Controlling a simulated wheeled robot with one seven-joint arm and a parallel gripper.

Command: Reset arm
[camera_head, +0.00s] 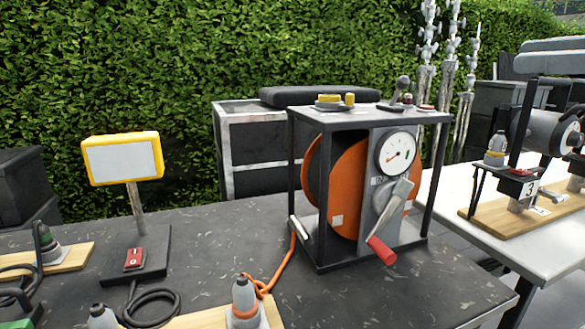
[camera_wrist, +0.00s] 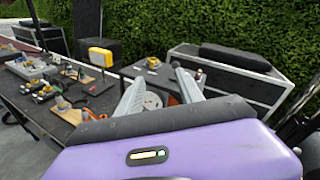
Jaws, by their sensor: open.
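My gripper (camera_wrist: 160,92) shows in the wrist view, with two grey fingers spread apart and a purple body behind them. It is open, and I see nothing held between the fingers. An orange reel in a black frame shows beyond the fingers, partly hidden by them. My gripper and arm do not show in the head view. There the orange reel (camera_head: 348,185) stands upright in its black frame on the dark table, with a round gauge (camera_head: 397,153) and a red-handled crank (camera_head: 381,250) on its front.
A yellow-framed panel (camera_head: 122,159) on a post stands on the dark table (camera_head: 340,300) at left, above a red switch (camera_head: 133,258). An orange cord (camera_head: 280,270) runs from the reel. A white table (camera_head: 470,232) stands at right. A dark cabinet (camera_head: 255,150) and a hedge stand behind.

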